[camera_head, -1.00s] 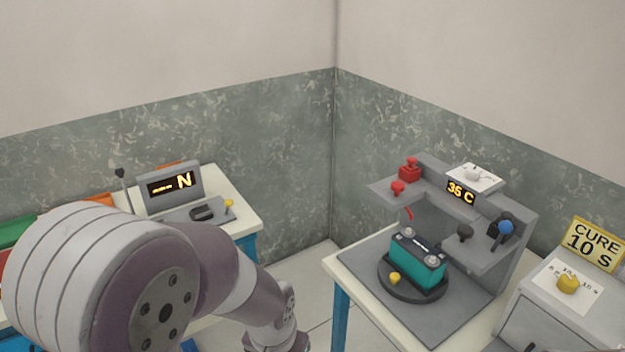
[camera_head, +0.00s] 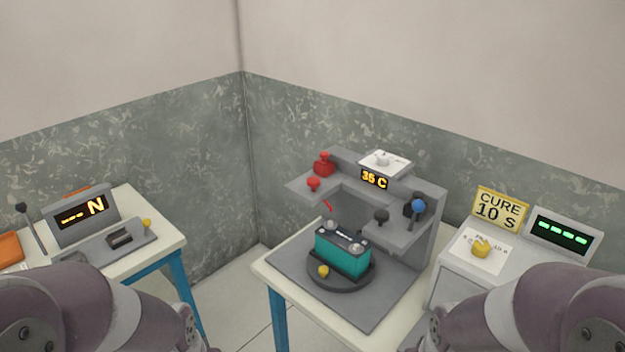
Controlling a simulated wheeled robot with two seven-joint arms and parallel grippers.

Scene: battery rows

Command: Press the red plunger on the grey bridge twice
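The grey bridge (camera_head: 432,200) stands on the middle table, with a display reading "35 C" on its front. The red plunger (camera_head: 313,183) is a small red knob on the bridge's left arm, with a red block (camera_head: 323,164) just behind it. A teal battery (camera_head: 341,254) sits under the bridge on a dark round turntable (camera_head: 350,285). Both of my arms show at the bottom corners, well short of the bridge. Neither gripper is in view.
A white-topped table at left holds a device (camera_head: 82,215) with an "N" display. At right, a cabinet carries a yellow knob (camera_head: 481,248), a "CURE 10 S" sign (camera_head: 498,209) and a green display (camera_head: 562,235). Floor shows between the tables.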

